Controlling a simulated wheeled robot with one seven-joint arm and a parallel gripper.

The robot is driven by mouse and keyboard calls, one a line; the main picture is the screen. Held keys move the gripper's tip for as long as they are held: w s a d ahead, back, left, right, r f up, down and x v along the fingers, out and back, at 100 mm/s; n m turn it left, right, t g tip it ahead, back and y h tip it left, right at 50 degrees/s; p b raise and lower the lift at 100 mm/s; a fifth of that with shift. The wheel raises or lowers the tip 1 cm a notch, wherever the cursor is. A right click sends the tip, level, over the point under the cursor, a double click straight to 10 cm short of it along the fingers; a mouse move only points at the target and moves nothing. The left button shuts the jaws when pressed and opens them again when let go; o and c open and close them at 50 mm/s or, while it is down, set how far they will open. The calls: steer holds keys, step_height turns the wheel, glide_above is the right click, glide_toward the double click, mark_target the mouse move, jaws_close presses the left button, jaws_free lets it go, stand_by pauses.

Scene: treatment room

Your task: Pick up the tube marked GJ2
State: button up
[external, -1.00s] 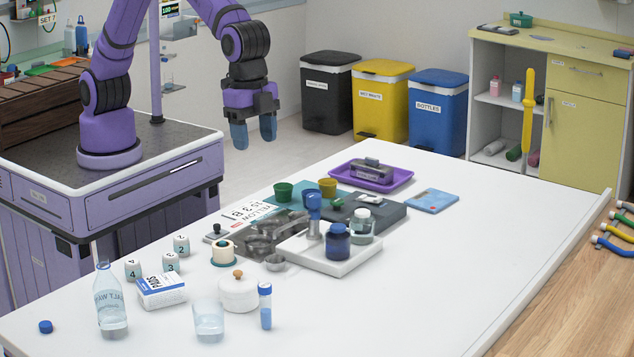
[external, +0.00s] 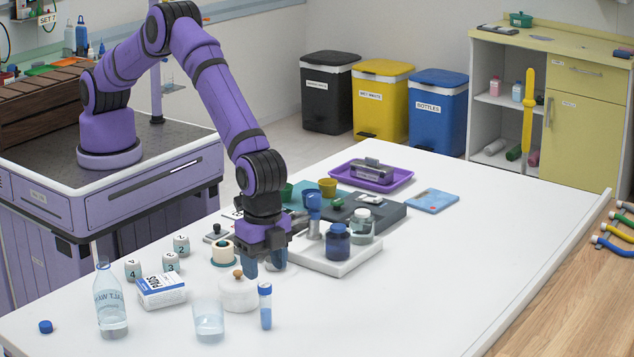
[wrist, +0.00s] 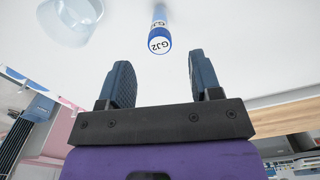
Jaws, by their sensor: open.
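The tube marked GJ2 (external: 265,308) stands upright on the white table near its front, with a blue cap and blue contents. In the wrist view its cap label GJ2 (wrist: 159,43) faces me, just beyond and between my fingertips. My gripper (external: 264,266) is open and empty, pointing down, behind and above the tube in the external view. The fingers show apart in the wrist view (wrist: 160,78) and do not touch the tube.
A white lidded pot (external: 238,294) stands close left of the tube, and a glass of liquid (external: 208,320) is further left. A white tray (external: 338,266) with bottles is behind right. The table right of the tube is clear.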

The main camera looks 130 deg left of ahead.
mark_target(265, 285)
step_height(265, 285, down, 7)
steer(key=shift+f, duration=0.15)
stand_by(0.4)
steer(key=shift+c, duration=0.4)
steer(key=c, duration=0.9)
